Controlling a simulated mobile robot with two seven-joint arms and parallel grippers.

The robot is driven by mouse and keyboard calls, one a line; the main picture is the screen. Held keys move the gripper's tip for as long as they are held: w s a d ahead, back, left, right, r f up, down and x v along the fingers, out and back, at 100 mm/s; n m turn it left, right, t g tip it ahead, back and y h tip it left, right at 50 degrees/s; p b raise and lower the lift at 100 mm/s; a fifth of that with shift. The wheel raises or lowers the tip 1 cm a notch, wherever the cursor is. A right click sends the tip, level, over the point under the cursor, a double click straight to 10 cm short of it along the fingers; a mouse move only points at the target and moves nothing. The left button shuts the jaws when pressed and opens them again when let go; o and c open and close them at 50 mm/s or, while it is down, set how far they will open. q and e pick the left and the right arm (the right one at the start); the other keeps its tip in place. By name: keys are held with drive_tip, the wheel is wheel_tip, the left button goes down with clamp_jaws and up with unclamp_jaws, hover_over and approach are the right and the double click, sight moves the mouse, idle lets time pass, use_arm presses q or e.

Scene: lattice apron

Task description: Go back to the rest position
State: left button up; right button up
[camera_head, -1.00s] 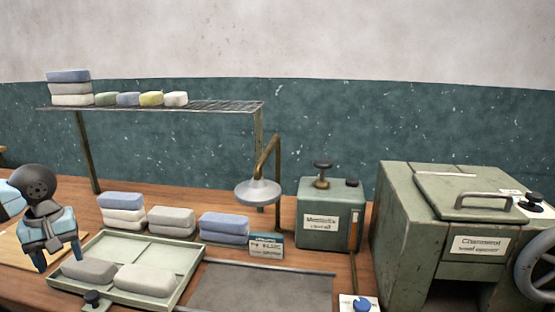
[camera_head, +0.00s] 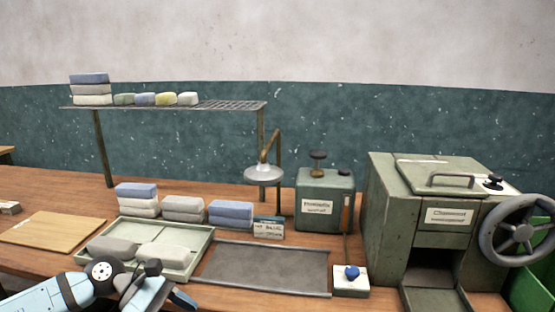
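My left arm enters at the bottom left in the head view. Its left gripper (camera_head: 172,297) is low at the front edge of the picture, in front of the green tray (camera_head: 205,240). It is partly cut off by the lower edge, so its opening is unclear, and I see nothing held in it. Two grey bars (camera_head: 112,249) lie in the tray, partly behind my arm. My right gripper is not in view.
Stacked bars (camera_head: 136,199) stand behind the tray. A dark mat (camera_head: 265,268), a white block with a blue knob (camera_head: 351,279), a green canister (camera_head: 325,199) and a green machine with a wheel (camera_head: 425,215) lie rightward.

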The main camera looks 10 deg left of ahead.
use_arm(q)
drive_tip(key=s+d+n+t+h, duration=0.2)
drive_tip(key=d+n+t+h, duration=0.6)
drive_tip(key=n, duration=0.6)
drive_tip(key=s+a+f+m+t+y, duration=0.1)
drive_tip(key=s+f+m+y, duration=0.3)
drive_tip(key=f+m+y, duration=0.5)
drive_tip(key=s+a+f+m+t+y, duration=0.15)
drive_tip(key=s+f+m, duration=0.45)
drive_tip(key=m, duration=0.6)
drive_tip(key=s+f+m+t+y, duration=0.1)
drive_tip(key=s+f+m+y, duration=0.2)
drive_tip(key=f+m+y, duration=0.5)
wheel_tip(320, 180, up, 14)
drive_tip(key=s+a+m+h+p, duration=0.1)
drive_tip(key=m+p, duration=0.2)
drive_tip(key=p, duration=1.6)
drive_tip(key=shift+a+r+h, duration=0.15)
drive_tip(key=shift+h, duration=0.2)
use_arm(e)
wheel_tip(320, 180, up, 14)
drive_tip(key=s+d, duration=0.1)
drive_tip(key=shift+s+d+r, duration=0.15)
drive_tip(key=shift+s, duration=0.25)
use_arm(q)
drive_tip(key=shift+s, duration=0.1)
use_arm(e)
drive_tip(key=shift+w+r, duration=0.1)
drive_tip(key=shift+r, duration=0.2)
